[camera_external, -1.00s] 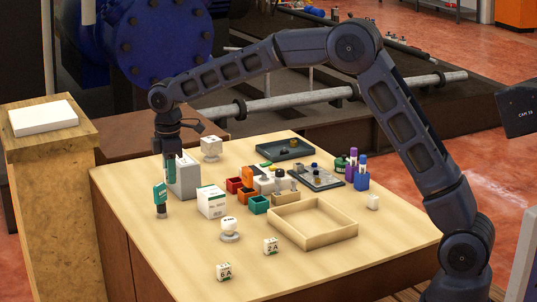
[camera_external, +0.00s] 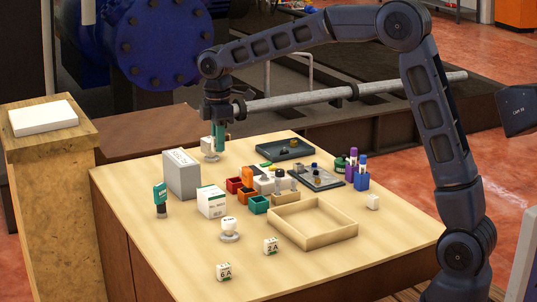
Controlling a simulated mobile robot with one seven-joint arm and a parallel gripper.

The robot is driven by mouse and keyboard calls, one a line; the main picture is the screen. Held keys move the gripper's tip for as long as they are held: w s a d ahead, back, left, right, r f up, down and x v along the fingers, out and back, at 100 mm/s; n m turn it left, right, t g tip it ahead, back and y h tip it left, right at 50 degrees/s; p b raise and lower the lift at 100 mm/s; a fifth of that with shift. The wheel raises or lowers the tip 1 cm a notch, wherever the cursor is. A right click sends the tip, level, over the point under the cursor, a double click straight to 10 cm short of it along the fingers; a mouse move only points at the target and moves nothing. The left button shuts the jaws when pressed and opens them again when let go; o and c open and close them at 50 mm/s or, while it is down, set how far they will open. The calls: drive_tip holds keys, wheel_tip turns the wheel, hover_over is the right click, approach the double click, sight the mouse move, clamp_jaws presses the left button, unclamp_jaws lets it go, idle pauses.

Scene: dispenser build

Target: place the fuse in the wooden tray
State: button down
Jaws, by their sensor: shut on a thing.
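My gripper (camera_external: 218,128) points down near the back left of the table, shut on a narrow teal piece (camera_external: 218,137). The piece looks upright and above the table, in front of part of a white block (camera_external: 208,148). It is too small to tell for sure that it is the fuse.
A tall grey-white box (camera_external: 182,174) and a shorter white box (camera_external: 211,202) stand left of centre. Small coloured bins (camera_external: 259,205) and dark trays (camera_external: 284,149) fill the middle and back. White cubes marked 6A (camera_external: 223,272) and 2A (camera_external: 271,246) lie in front.

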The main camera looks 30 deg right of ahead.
drive_tip(key=s+d, duration=0.5)
drive_tip(key=d, duration=0.6)
hover_over(313, 226)
drive_tip(key=f, duration=0.1)
drive_tip(key=shift+n, duration=0.4)
wheel_tip(313, 226, down, 20)
drive_tip(key=shift+a+f, duration=0.1)
drive_tip(key=shift+f, duration=0.15)
drive_tip(key=c, duration=1.3)
unclamp_jaws()
drive_tip(key=shift+c, duration=0.2)
wheel_tip(313, 226, up, 12)
drive_tip(key=s+d+r+m+t, duration=0.2)
drive_tip(key=s+d+r+m, duration=0.4)
drive_tip(key=s+d+m, duration=0.2)
drive_tip(key=s+d+r+m+t, duration=0.2)
drive_tip(key=s+d+r+m, duration=0.4)
drive_tip(key=s+d+m, duration=0.3)
drive_tip(key=s+m, duration=0.1)
drive_tip(key=s, duration=0.2)
drive_tip(key=shift+r+t, duration=0.15)
drive_tip(key=shift+t, duration=0.15)
